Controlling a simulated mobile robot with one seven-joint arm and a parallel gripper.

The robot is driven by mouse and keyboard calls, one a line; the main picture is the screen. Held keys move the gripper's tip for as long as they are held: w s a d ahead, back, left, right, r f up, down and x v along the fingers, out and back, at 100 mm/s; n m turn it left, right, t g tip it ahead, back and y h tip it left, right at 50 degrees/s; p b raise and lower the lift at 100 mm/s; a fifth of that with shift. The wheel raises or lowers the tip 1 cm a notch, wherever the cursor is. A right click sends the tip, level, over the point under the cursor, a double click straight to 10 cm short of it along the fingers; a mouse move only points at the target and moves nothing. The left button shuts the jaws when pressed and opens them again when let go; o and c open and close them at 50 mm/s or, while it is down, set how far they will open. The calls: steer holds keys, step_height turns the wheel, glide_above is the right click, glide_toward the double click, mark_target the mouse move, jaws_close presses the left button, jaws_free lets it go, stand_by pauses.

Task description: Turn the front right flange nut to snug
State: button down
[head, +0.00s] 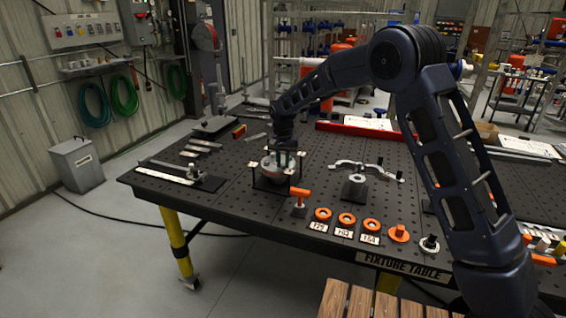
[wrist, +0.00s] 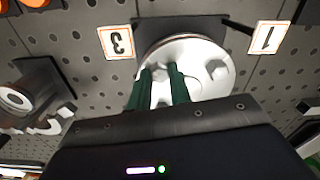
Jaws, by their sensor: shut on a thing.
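The round metal flange (head: 268,172) stands in a black frame on the left part of the fixture table, with small white tags around it. In the wrist view the flange (wrist: 208,52) shows as a pale disc with nuts on its face. My gripper (head: 285,158) points down onto the flange. In the wrist view its two green fingers (wrist: 163,85) are shut on a flange nut (wrist: 161,94), which is partly hidden between them. Another flange nut (wrist: 217,70) sits free to the right. I cannot tell how tight the held nut is.
Tags reading 3 (wrist: 116,41) and 1 (wrist: 266,37) flank the flange. An orange T-handle (head: 299,193), orange rings (head: 347,218) and an orange knob (head: 399,232) stand along the front edge. A metal clamp fixture (head: 355,182) stands right of the flange.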

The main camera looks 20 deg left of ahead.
steer(key=shift+r+m, duration=0.1)
steer(key=shift+m, duration=0.7)
steer(key=c, duration=1.3)
jaws_free()
step_height(320, 180, up, 11)
steer(key=shift+f, duration=0.1)
